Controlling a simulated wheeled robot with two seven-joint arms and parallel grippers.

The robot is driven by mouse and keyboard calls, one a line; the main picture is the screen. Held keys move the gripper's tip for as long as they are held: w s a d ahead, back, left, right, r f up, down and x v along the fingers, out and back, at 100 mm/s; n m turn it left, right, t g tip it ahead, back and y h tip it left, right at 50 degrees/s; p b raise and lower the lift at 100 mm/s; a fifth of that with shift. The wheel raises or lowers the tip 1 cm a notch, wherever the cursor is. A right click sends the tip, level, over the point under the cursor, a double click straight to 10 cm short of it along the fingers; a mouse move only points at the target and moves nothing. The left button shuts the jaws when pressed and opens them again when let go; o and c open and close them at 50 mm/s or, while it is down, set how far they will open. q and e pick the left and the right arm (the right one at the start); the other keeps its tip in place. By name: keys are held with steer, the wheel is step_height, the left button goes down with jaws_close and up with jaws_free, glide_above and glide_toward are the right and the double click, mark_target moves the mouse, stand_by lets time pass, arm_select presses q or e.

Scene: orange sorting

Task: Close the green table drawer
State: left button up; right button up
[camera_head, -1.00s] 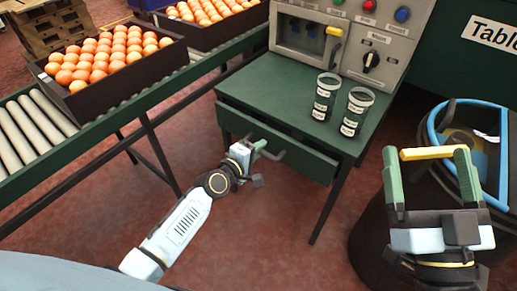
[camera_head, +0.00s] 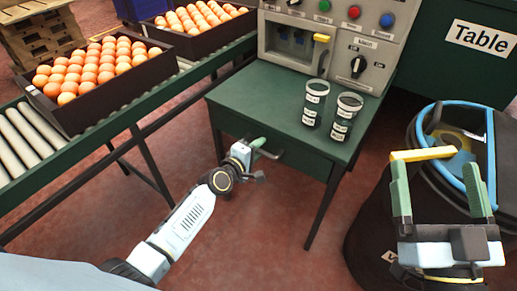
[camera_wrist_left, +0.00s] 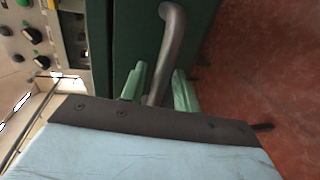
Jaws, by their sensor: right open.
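The green table (camera_head: 235,100) has a drawer (camera_head: 297,160) in its front. The drawer front looks flush or nearly flush with the table; a small gap cannot be ruled out. My left gripper (camera_head: 254,149) is at the drawer's metal handle (camera_head: 276,154). In the left wrist view the handle (camera_wrist_left: 172,45) passes between the two green fingers of my left gripper (camera_wrist_left: 160,88), which sit close on either side of it. My right gripper (camera_head: 438,190) is open, with its fingers wide apart, in front of the bin at the right.
Two labelled cups (camera_head: 314,103) (camera_head: 346,117) stand on the table before a grey control panel (camera_head: 318,45). A conveyor (camera_head: 108,128) with crates of oranges (camera_head: 97,111) runs along the left. A dark bin (camera_head: 375,235) with a blue rim stands right. A yellow bar (camera_head: 423,154) shows by my right fingers.

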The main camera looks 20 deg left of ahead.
arm_select(q)
steer(key=shift+r, duration=0.25)
steer(key=p+v, duration=0.4)
steer(key=v, duration=0.9)
steer(key=shift+s+f, duration=0.15)
steer(key=shift+f, duration=0.05)
arm_select(e)
steer(key=s+d+f+g+h, duration=0.1)
steer(key=d+f+g+h, duration=0.1)
steer(key=f+g, duration=0.3)
steer(key=s+d+f+g+h, duration=0.2)
steer(key=f+g, duration=0.4)
steer(key=f, duration=0.5)
steer(key=shift+m, duration=0.3)
